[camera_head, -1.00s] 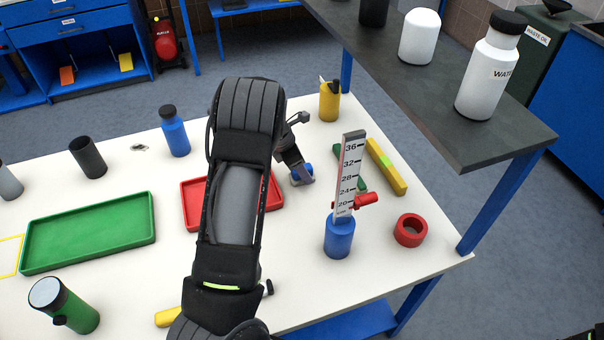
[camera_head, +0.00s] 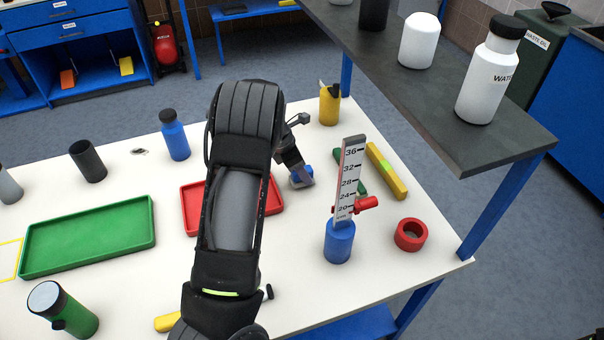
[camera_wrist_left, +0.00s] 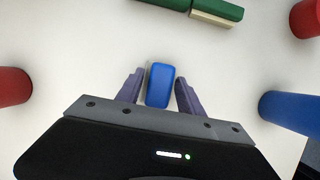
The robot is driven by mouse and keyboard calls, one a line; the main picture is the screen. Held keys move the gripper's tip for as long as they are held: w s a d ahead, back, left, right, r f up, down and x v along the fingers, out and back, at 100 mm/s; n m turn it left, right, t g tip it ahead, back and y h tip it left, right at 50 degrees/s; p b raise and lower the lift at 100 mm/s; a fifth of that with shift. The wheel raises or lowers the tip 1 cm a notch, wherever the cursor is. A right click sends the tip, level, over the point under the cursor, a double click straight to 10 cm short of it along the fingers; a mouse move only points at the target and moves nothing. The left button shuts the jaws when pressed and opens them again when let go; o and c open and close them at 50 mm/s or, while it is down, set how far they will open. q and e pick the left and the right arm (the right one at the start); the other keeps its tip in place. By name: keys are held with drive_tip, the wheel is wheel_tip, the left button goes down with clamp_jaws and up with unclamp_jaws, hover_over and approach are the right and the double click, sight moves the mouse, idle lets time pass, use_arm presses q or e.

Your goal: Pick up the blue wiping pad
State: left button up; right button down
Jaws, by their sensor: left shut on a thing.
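The blue wiping pad (camera_wrist_left: 160,85) is a small rounded blue block with a pale strip along its left side in the left wrist view. It stands between the two fingers of my left gripper (camera_wrist_left: 159,78), which is shut on it. In the head view the left gripper (camera_head: 301,180) is low over the white table, right of the red tray, and only a bit of the blue pad (camera_head: 298,173) shows. I cannot tell whether the pad is touching the table. My right gripper is not in view.
A blue holder (camera_head: 339,243) with an upright scale (camera_head: 349,178) stands to the right. A red ring (camera_head: 411,235), a yellow bar (camera_head: 386,170) and a green bar lie nearby. My arm partly covers the red tray (camera_head: 192,207). A raised grey shelf (camera_head: 440,110) edges the right side.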

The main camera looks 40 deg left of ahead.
use_arm(q)
wheel_tip(320, 180, up, 9)
drive_tip(key=shift+r+b, duration=0.1)
drive_tip(key=shift+b, duration=0.2)
idle(0.4)
drive_tip(key=o, duration=0.9)
drive_tip(key=c, duration=0.7)
drive_tip(key=shift+s, duration=0.1)
